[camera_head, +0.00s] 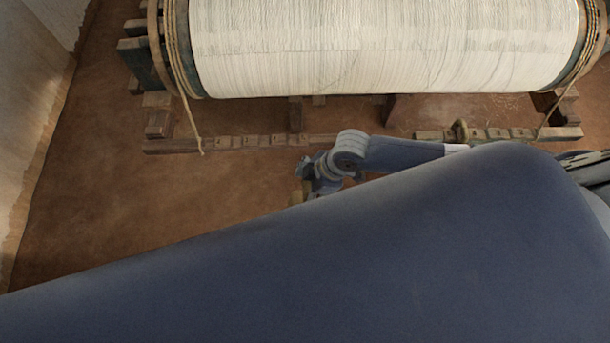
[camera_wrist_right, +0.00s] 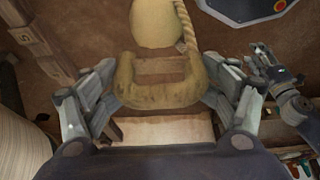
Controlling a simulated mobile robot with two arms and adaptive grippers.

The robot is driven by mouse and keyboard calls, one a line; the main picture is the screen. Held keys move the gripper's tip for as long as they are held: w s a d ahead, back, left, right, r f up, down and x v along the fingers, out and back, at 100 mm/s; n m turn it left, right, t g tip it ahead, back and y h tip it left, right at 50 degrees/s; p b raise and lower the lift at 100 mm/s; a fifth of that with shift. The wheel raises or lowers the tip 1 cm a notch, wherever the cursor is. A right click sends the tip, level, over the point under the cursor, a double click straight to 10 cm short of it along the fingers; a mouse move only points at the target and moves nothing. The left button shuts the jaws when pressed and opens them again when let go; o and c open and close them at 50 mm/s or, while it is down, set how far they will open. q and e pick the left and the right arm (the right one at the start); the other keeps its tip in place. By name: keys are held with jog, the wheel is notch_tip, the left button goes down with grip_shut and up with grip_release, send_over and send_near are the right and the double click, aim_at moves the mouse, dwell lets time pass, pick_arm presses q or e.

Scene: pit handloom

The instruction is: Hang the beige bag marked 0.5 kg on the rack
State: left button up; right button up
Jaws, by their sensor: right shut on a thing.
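My right gripper (camera_wrist_right: 160,92) is shut on the thick curved top of a beige bag (camera_wrist_right: 157,88), whose rounded part (camera_wrist_right: 155,22) hangs beyond it in the wrist view. No weight mark on it is readable. I cannot tell for certain which part is the rack.
A notched wooden rail (camera_head: 235,142) runs in front of the white warp roller (camera_head: 385,45). A rope (camera_head: 190,110) hangs at the roller's left. Bare brown floor (camera_head: 110,190) lies at left.

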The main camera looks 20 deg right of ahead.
jog(key=shift+s+a+r+p, duration=0.1)
jog(key=shift+s+a+p, duration=0.1)
jog(key=shift+s+p, duration=0.35)
jog(key=shift+s+a+r+p, duration=0.1)
jog(key=shift+s+a+p, duration=0.15)
jog(key=shift+s, duration=0.45)
jog(key=shift+s+a+r+p, duration=0.1)
jog(key=shift+s+a+p, duration=0.2)
jog(key=shift+s, duration=0.35)
jog(key=shift+d, duration=0.1)
